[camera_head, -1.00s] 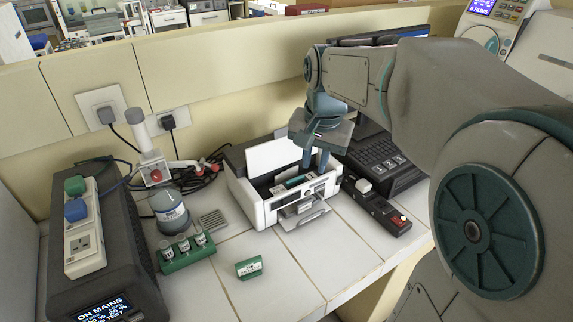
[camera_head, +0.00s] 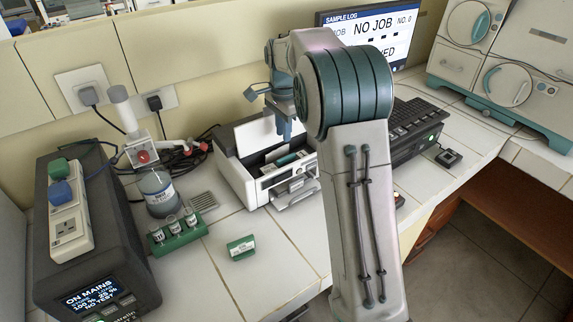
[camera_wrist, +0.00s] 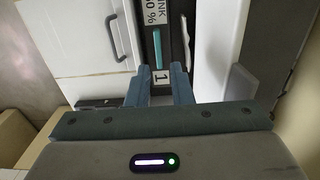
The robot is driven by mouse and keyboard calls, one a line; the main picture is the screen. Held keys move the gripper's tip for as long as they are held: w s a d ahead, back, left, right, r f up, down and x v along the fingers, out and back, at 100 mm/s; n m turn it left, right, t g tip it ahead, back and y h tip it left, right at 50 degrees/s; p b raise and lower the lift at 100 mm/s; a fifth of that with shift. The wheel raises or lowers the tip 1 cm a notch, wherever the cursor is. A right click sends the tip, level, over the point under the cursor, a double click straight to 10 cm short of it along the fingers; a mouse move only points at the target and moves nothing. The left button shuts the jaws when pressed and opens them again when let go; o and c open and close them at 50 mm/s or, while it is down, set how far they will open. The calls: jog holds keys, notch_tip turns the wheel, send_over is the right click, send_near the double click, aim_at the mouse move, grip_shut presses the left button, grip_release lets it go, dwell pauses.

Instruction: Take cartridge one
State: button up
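The white printer (camera_head: 263,190) stands on the tiled bench with its top open. In the wrist view, a dark part inside it bears a teal strip (camera_wrist: 158,50), an "INK" percent label (camera_wrist: 155,12) and a "1" label (camera_wrist: 160,77); I take this as cartridge one, though its outline is unclear. My gripper (camera_head: 284,130) points down over the printer's open top. In the wrist view, my gripper (camera_wrist: 158,80) is open, with its fingertips apart on either side of the "1" label. Whether they touch anything cannot be told.
A small green-and-white box (camera_head: 241,247) and a green rack of vials (camera_head: 176,233) lie left of the printer. A bottle (camera_head: 160,192) and a dark power unit (camera_head: 100,245) stand farther left. A keyboard (camera_head: 415,122) lies to the right.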

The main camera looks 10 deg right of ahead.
aim_at(286, 157)
notch_tip(286, 157, down, 3)
jog(key=shift+f, duration=0.1)
jog(key=shift+d+f+p, duration=0.2)
jog(key=shift+f+p, duration=0.2)
jog(key=shift+f, duration=0.95)
jog(key=shift+d+f+p, duration=0.15)
jog(key=shift+f+p, duration=0.2)
jog(key=shift+f, duration=1)
grip_shut()
